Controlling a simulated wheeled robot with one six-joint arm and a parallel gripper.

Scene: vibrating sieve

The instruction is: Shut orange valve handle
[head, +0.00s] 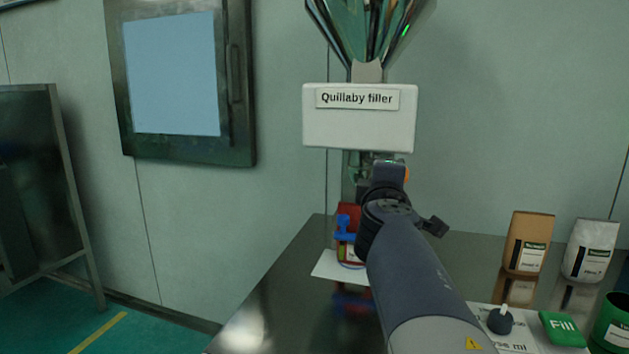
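A small bit of orange (407,173), perhaps the edge of the orange valve handle, shows just right of my wrist, below the white box of the Quillaby filler (358,137). The rest of it is hidden behind my arm, so I cannot tell how it is turned. My gripper (388,165) is at the far end of my arm, close under the box and next to the orange bit. Its fingers are mostly hidden by my wrist. I cannot tell whether it touches the handle or is open or shut.
A red and blue item (345,229) stands on a white sheet (328,267), left of my arm. A brown bag (528,241), a white bag (591,249), a green Fill block (562,328) and a green container (611,325) are at right. The dark tabletop (285,300) is clear at left.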

